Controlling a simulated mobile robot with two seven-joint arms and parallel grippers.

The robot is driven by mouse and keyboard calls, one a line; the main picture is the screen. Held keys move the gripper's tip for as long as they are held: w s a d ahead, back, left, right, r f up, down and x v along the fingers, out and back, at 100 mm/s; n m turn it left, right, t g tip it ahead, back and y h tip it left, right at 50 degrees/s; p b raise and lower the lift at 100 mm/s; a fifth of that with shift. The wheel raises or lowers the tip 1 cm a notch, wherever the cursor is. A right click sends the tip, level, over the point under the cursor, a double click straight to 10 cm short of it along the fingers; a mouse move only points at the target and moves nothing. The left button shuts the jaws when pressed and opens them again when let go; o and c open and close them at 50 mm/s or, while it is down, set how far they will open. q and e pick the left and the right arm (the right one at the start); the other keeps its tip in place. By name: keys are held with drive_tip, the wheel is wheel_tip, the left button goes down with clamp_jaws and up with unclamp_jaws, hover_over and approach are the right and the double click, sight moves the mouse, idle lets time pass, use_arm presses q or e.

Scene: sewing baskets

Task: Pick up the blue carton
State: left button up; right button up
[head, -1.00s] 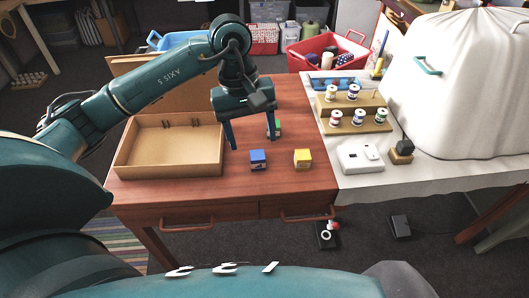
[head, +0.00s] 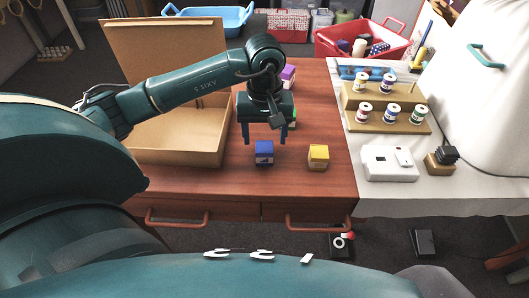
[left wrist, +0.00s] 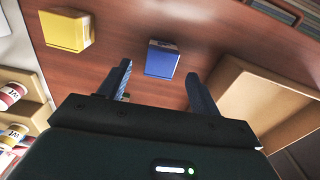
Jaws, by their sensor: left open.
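The blue carton (head: 264,152) stands on the wooden table near its front edge. It also shows in the left wrist view (left wrist: 162,59), ahead of and between the two fingers. My left gripper (head: 265,141) is open, with one finger to each side, just behind and above the carton in the head view. It also shows in the left wrist view (left wrist: 158,75), with nothing between its fingers. My right gripper is not in view.
A yellow carton (head: 318,157) stands right of the blue one. An open cardboard box (head: 180,157) lies to the left. A purple carton (head: 288,74) and a partly hidden green one (head: 292,117) are behind my gripper. Thread spools on a stand (head: 386,112) are at the right.

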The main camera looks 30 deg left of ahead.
sight(264, 146)
use_arm(q)
drive_tip(key=shift+f, duration=2.7)
drive_tip(key=shift+c, duration=0.4)
drive_tip(key=c, duration=1)
